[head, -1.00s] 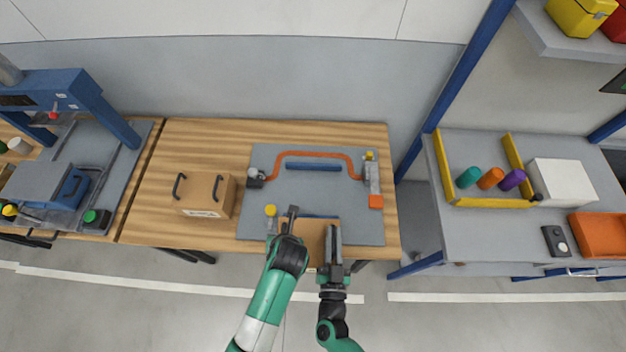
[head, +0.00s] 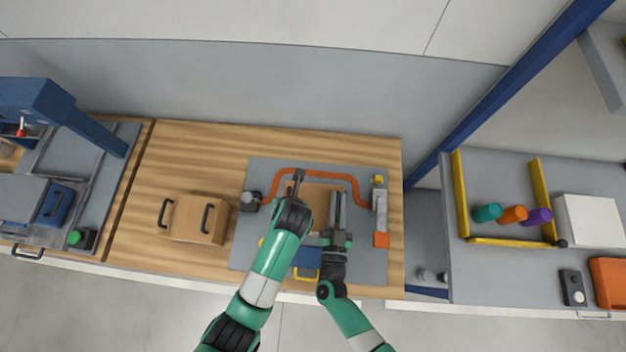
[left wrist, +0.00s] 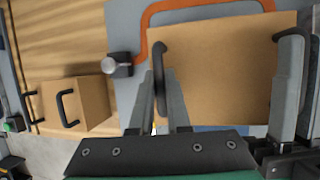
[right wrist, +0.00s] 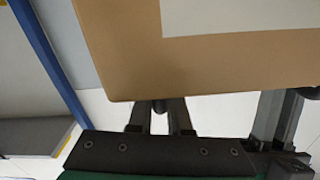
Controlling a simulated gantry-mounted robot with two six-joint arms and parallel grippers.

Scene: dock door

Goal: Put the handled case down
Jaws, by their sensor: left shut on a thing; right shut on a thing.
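The handled case (head: 320,194) is a tan box with black handles, held between my two grippers over the grey mat (head: 264,174) on the wooden table. My left gripper (head: 297,178) is shut on its left handle, which shows in the left wrist view (left wrist: 160,78). My right gripper (head: 337,200) is shut on the right side's handle, mostly hidden by the fingers. The case's underside region and any gap to the mat are hidden in the head view. In the right wrist view the case (right wrist: 120,60) shows a pale label patch.
A second tan case (head: 196,220) with black handles stands on the table (head: 180,160) left of the mat. An orange curved bar (head: 345,174) lies behind the held case. A grey fixture with an orange block (head: 381,240) is at right. A blue part (head: 308,257) lies in front.

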